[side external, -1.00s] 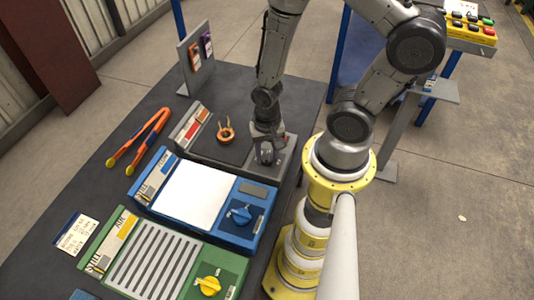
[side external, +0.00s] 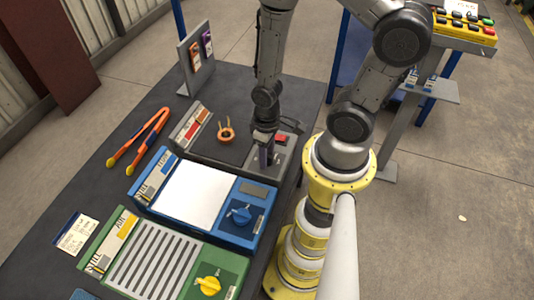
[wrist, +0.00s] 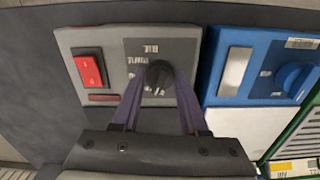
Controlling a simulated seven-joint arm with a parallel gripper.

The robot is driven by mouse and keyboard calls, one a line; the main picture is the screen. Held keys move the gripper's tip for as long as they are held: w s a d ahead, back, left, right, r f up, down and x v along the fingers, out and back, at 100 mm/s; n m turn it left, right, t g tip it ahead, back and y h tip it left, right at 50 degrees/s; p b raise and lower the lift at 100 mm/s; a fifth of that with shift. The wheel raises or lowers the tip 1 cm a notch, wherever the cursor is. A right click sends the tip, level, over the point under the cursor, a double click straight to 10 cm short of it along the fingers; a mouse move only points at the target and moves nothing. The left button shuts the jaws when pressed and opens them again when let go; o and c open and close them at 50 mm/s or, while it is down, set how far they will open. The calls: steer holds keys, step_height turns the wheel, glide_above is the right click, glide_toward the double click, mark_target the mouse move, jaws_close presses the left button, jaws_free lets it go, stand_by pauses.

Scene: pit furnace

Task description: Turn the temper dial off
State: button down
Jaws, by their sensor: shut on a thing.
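My gripper (wrist: 160,88) is shut on a black dial (wrist: 157,72) on a grey control panel (wrist: 112,44), with one purple finger on each side of the knob. In the side external view my gripper (side external: 264,158) points down at this panel and hides the dial. A blue dial (side external: 241,214) sits on the blue unit (side external: 262,196), and it also shows in the wrist view (wrist: 291,81). A yellow dial (side external: 208,285) sits on the green unit (side external: 233,265). The lettering is too blurred to tell which dial is named temper.
A red rocker switch (wrist: 90,70) sits left of the black dial. A grey upright stand (side external: 192,62) holds tags at the back.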

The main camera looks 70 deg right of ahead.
steer(key=shift+n, duration=1.9)
steer(key=shift+c, duration=2.2)
jaws_free()
steer(key=shift+r, duration=0.15)
step_height(320, 180, up, 14)
steer(key=shift+f, duration=0.2)
steer(key=shift+w, duration=0.1)
